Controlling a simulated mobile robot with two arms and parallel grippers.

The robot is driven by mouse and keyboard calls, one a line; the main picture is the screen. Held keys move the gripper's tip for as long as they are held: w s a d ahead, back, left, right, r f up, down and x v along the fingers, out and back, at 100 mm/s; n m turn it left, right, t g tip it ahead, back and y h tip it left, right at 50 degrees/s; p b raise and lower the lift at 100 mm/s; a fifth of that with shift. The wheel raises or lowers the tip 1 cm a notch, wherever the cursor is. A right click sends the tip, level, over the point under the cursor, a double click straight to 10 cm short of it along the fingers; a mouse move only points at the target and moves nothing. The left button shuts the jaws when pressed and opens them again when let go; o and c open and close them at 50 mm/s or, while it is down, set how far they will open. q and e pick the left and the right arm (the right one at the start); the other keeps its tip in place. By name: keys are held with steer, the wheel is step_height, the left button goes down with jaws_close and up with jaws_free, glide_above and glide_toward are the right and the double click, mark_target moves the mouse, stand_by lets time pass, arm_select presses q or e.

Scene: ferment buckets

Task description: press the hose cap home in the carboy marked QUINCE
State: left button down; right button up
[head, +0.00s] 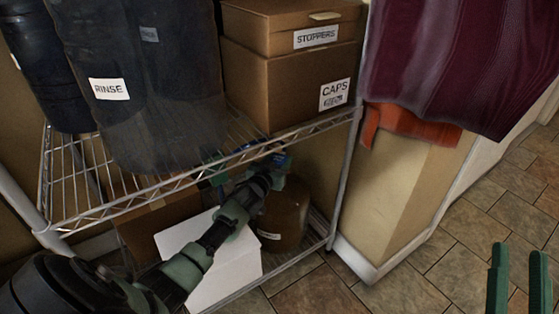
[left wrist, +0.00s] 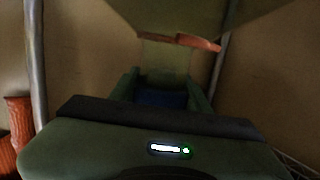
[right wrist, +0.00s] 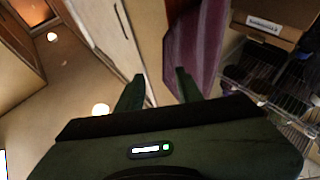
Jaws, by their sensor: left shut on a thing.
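A brown carboy (head: 285,215) stands on the lower rack shelf. Its small pale label is too small to read, so I cannot tell whether it says QUINCE. My left gripper (head: 277,164) reaches under the upper shelf to the carboy's top. In the left wrist view, my left gripper (left wrist: 162,92) is shut on a dark blue piece (left wrist: 162,99), which looks like the hose cap. Its seating on the carboy's mouth is hidden. My right gripper (head: 513,275) is open and empty over the floor at right; it also shows in the right wrist view (right wrist: 158,85).
The wire shelf (head: 150,203) runs just above my left arm. It holds dark RINSE buckets (head: 125,60), a STOPPERS box (head: 270,28) and a CAPS box (head: 285,85). A white panel (head: 215,265) stands beside the carboy. Maroon cloth (head: 450,60) hangs at right. The tiled floor is clear.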

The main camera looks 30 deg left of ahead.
arm_select(q)
steer(key=c, duration=0.6)
jaws_free()
